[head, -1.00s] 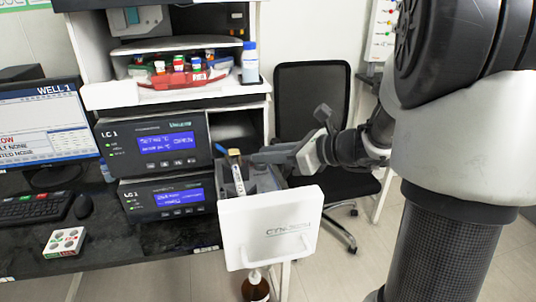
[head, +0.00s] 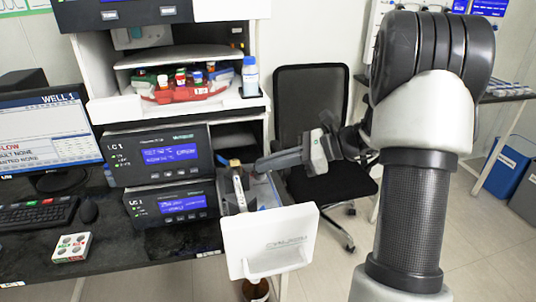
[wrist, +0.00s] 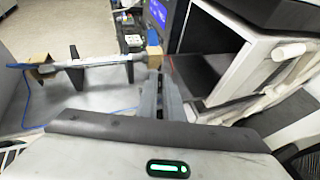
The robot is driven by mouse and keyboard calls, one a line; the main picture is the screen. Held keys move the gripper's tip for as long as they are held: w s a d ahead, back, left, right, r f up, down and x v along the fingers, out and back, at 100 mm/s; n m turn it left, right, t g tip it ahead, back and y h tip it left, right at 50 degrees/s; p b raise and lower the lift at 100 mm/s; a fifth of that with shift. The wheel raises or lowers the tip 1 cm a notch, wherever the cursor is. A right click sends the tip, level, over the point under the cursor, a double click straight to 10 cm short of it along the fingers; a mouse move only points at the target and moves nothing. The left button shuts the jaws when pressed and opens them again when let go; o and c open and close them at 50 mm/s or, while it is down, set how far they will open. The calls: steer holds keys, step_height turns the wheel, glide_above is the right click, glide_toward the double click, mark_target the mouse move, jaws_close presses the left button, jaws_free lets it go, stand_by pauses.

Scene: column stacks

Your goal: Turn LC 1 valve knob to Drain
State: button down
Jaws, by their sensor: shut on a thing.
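An open white drawer (head: 270,248) juts out beside the two dark LC 1 units, the upper (head: 120,172) and the lower (head: 138,208). A pale column with a tan end piece (head: 235,163) lies in it; the tan piece also shows in the wrist view (wrist: 153,57). My gripper (head: 262,166) reaches in from the right, over the drawer. In the wrist view its fingers (wrist: 156,80) are close together, with their tips at the tan piece. They appear shut on it, though the contact is partly hidden. I cannot make out a marked valve knob or a Drain label.
A shelf with a red tray of bottles (head: 190,92) and a white bottle (head: 250,76) stands above the drawer. A monitor (head: 48,132), keyboard (head: 35,213) and small button box (head: 71,247) are at left. An office chair (head: 312,110) stands behind my gripper.

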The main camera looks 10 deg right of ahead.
steer(key=n+g+p, duration=0.2)
steer(key=g, duration=0.1)
steer(key=w+n+g+y+p, duration=0.1)
steer(key=n+g+p, duration=0.2)
steer(key=shift+w+d+r+n+p, duration=0.1)
steer(key=shift+r+n+p, duration=0.05)
steer(key=shift+n+p, duration=0.2)
steer(key=shift+w+n+g+h+p, duration=0.2)
steer(key=shift+n+g+h+p, duration=0.3)
steer(key=shift+n+g, duration=0.75)
steer(key=shift+w+n+g+h+p, duration=0.25)
steer(key=shift+n+g+p, duration=0.3)
steer(key=shift+n+g, duration=0.7)
steer(key=shift+g+h, duration=0.25)
steer(key=shift+g, duration=0.25)
steer(key=c, duration=1.9)
jaws_free()
